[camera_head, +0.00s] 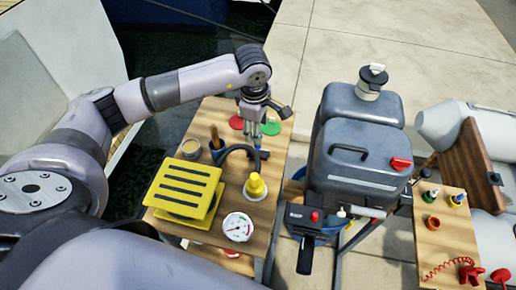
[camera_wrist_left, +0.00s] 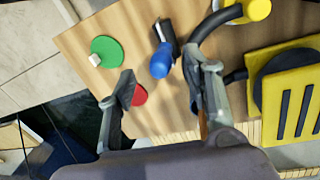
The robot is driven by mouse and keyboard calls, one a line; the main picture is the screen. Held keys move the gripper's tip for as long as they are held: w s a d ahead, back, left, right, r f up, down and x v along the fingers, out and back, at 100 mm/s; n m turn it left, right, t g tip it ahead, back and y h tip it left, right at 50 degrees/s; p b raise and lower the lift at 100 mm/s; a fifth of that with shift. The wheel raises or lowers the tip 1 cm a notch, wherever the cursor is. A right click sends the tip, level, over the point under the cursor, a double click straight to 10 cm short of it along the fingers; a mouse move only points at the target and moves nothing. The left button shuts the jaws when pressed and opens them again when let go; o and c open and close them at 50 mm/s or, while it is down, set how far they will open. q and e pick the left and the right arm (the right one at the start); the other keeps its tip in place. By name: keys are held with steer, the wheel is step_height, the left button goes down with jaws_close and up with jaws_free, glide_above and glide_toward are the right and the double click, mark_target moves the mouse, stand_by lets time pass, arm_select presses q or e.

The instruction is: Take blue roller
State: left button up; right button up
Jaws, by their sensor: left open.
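The blue roller (camera_wrist_left: 161,62) lies on a wooden table (camera_wrist_left: 85,38); its rounded blue end points toward my left gripper and a dark part extends behind it. In the head view only a small blue part (camera_head: 263,154) shows beside the fingers. My left gripper (camera_wrist_left: 161,98) is open and empty, its fingers pointing down over the table. In the wrist view the roller lies ahead, between the lines of the two fingers, nearer the right one. It also shows in the head view (camera_head: 255,137). My right gripper is not in view.
A green disc (camera_wrist_left: 105,50) and a red disc (camera_wrist_left: 139,95) lie near the roller. A dark curved hose (camera_head: 238,149), a yellow pump-like piece (camera_head: 255,187), a yellow slatted block (camera_head: 185,188) and a round gauge (camera_head: 238,227) crowd the table. A grey motor (camera_head: 358,155) stands to the right.

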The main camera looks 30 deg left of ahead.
mark_target(263, 153)
arm_select(q)
steer(key=shift+f, duration=0.2)
steer(key=shift+a+f+p, duration=0.1)
steer(key=shift+f+p, duration=0.3)
steer(key=shift+p, duration=0.1)
steer(key=f, duration=0.1)
steer(key=f+p, duration=0.1)
steer(key=f, duration=0.1)
steer(key=shift+w+a+f, duration=0.2)
steer(key=shift+w+f, duration=0.05)
steer(key=shift+w, duration=0.05)
steer(key=shift+f, duration=0.3)
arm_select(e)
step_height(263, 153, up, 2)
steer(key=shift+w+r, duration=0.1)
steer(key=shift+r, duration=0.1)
arm_select(q)
steer(key=shift+c, duration=0.3)
jaws_close()
